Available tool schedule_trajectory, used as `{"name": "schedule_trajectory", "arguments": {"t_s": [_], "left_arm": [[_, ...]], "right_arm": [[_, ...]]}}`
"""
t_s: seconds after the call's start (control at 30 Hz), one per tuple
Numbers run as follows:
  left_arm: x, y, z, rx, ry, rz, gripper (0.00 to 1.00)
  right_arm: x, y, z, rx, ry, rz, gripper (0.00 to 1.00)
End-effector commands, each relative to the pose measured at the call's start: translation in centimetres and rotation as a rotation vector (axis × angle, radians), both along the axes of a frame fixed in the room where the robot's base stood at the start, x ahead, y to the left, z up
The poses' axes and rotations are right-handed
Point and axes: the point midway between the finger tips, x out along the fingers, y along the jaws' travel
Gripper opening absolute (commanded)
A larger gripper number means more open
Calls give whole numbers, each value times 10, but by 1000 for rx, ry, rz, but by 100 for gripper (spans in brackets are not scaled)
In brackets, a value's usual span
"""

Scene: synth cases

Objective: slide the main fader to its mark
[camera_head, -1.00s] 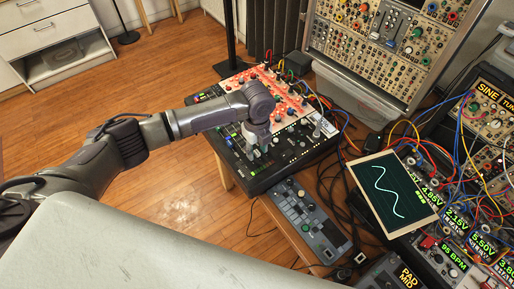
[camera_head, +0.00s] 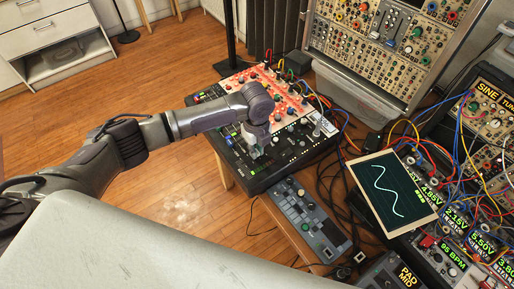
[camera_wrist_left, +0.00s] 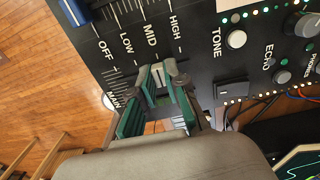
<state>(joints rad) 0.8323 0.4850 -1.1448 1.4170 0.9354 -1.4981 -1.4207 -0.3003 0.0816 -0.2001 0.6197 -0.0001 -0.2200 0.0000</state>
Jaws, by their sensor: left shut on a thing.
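The black mixer panel (camera_head: 290,152) stands on the table in the head view. My left gripper (camera_head: 256,153) reaches down onto its left part. In the left wrist view, my left gripper (camera_wrist_left: 158,102), with green pads, is shut on the main fader, whose cap is mostly hidden between the fingers. The printed scale (camera_wrist_left: 138,45) beside it reads OFF, LOW, MID and HIGH, with MAIN near the edge. I cannot make out which line is the mark. My right gripper is not in view.
A blue fader cap (camera_wrist_left: 75,12) sits at the top left of the wrist view. Knobs and a TONE button (camera_wrist_left: 235,39) lie to the right. A grey controller (camera_head: 308,216), a screen with a wave (camera_head: 395,190) and many patch cables crowd the table.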

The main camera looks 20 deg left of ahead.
Motion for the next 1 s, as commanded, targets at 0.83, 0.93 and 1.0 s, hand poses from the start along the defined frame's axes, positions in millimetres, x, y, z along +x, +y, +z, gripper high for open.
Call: {"name": "schedule_trajectory", "arguments": {"t_s": [0.83,0.93,1.0], "left_arm": [[-41,33,0,3,3,1,38],[-41,33,0,2,2,1,40],[-41,33,0,1,2,1,40]], "right_arm": [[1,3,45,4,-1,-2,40],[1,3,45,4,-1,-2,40],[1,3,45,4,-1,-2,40]]}}
